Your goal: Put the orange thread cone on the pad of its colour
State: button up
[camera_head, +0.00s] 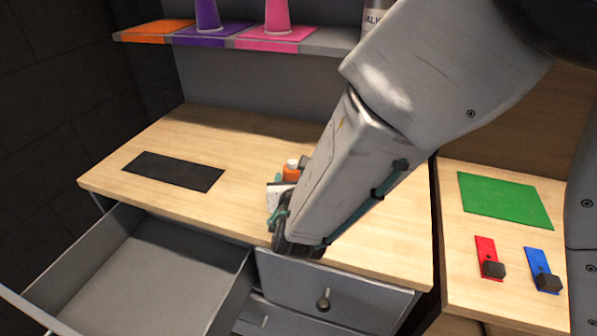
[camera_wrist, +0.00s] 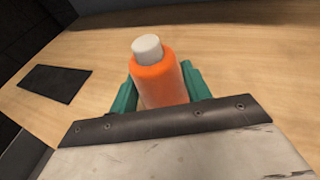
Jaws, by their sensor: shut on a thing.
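The orange thread cone (camera_wrist: 159,82) has a pale top and stands between the teal fingers of my gripper (camera_wrist: 158,88) in the wrist view. My gripper is shut on it. In the head view the cone (camera_head: 291,171) shows just above the wooden desk, partly hidden by my gripper (camera_head: 279,200) and arm. I cannot tell whether its base touches the desk. The orange pad (camera_head: 155,31) lies at the left end of the shelf at the back, with nothing seen on it.
A purple pad (camera_head: 212,35) and a pink pad (camera_head: 275,39) on the shelf each hold a cone of their colour. A dark mat (camera_head: 173,171) lies on the desk (camera_head: 228,140). An open drawer (camera_head: 150,285) juts out at front left. A side table (camera_head: 460,260) holds green, red and blue pieces.

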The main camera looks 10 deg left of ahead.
jog(key=shift+f, duration=0.15)
jog(key=o, duration=1.2)
